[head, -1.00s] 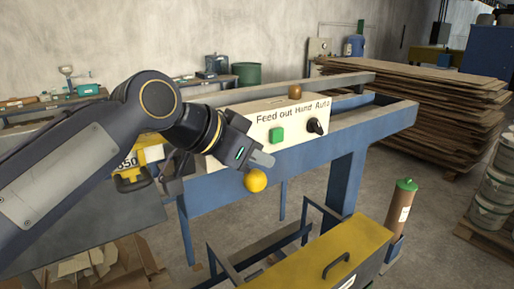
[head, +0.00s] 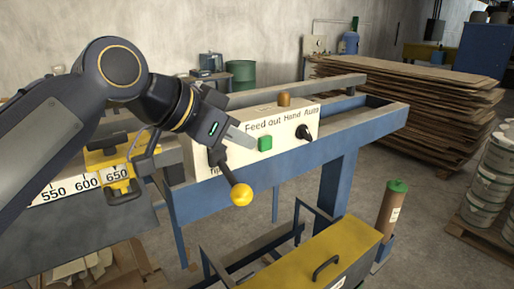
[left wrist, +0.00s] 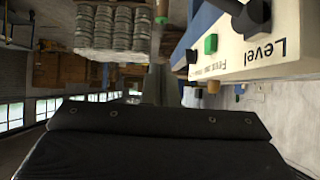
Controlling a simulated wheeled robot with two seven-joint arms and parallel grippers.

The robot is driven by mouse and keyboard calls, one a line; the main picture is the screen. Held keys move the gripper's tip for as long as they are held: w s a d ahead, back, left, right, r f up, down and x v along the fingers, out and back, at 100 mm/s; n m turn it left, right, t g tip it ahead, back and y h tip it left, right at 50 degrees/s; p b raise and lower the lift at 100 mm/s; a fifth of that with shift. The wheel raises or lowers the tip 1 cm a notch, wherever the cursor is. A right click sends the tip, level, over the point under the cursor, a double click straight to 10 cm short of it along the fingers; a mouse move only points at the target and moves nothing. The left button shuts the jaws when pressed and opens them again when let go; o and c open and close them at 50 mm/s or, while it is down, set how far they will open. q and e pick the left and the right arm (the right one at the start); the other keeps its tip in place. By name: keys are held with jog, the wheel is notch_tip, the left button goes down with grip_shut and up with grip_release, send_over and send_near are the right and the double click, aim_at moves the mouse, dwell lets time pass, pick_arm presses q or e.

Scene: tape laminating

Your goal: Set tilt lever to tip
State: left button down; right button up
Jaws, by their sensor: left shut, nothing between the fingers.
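The tilt lever has a yellow ball knob (head: 241,194) on a grey rod that slants down and to the right from the left end of the cream control panel (head: 285,125). Part of a "Tip" label shows at the panel's lower left. My left gripper (head: 240,138) is shut and empty, above the knob and apart from it, left of the green button. My right gripper is not in view.
The panel also carries a green button (head: 265,143) and a black selector (head: 304,132). A yellow-topped box (head: 335,250) stands below, beside a brown cylinder (head: 391,212). A yellow clamp (head: 110,170) sits on the scale at left.

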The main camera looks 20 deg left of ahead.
pick_arm(q)
jog(key=v, duration=0.4)
jog(key=shift+s+a+r, duration=0.15)
jog(key=shift+s+r, duration=0.05)
jog(key=s+a+f+n+g+y, duration=0.1)
jog(key=s+f+n, duration=0.2)
jog(key=f, duration=0.8)
jog(key=s+a+f+n+g, duration=0.1)
jog(key=s+f+n, duration=0.2)
jog(key=f, duration=0.9)
jog(key=s+a+f+n+g+y, duration=0.1)
jog(key=s+f+n, duration=0.2)
jog(key=s+f, duration=0.5)
notch_tip(320, 180, down, 4)
jog(key=shift+r+y, duration=0.1)
jog(key=shift+y, duration=0.2)
